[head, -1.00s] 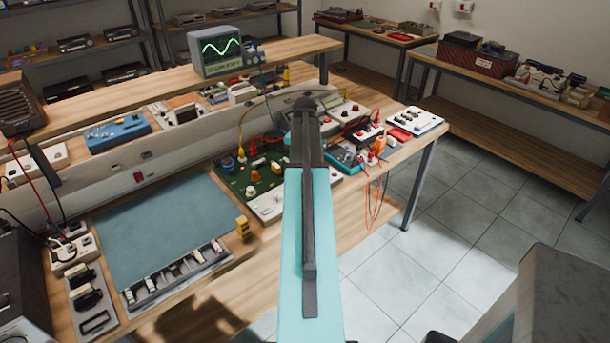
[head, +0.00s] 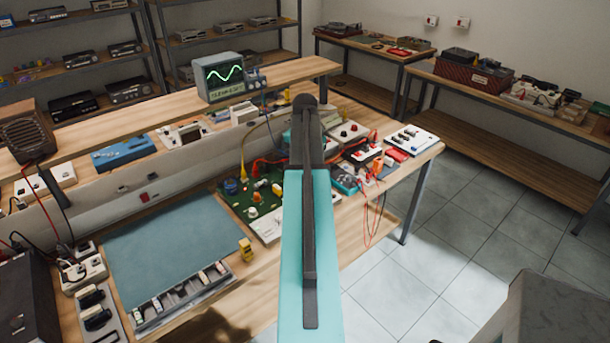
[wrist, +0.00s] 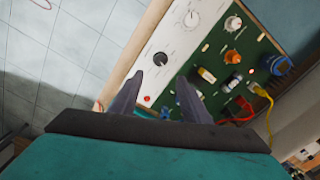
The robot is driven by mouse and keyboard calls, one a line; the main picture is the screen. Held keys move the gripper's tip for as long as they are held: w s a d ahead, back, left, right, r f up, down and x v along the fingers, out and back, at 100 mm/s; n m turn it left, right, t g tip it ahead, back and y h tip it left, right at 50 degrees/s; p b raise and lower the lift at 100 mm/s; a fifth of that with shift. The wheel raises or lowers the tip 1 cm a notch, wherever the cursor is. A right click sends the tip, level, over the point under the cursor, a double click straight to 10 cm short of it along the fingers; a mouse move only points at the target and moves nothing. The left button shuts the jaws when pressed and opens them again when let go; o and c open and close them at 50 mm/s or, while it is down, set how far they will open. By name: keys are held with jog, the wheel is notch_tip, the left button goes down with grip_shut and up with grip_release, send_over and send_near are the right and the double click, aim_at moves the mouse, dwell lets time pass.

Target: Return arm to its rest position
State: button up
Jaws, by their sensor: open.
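My arm, with a teal link and dark joint parts, reaches out over the workbench (head: 262,298) in the head view and hides its own far end there. My gripper (wrist: 160,88) shows in the wrist view with its two dark fingers apart and nothing between them. Past the fingertips is a green circuit board (wrist: 228,62) with knobs and plugs. Beside it is a white panel (wrist: 185,35) with a black dial. The fingers appear above these and I cannot tell the exact gap. The green board also shows left of my arm in the head view (head: 240,192).
An oscilloscope (head: 220,76) stands on the raised shelf. Red cables (head: 374,218) hang off the right edge. Tiled floor (head: 450,240) is open to the right.

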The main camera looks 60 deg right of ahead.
jog(key=shift+r, duration=0.4)
dwell(0.3)
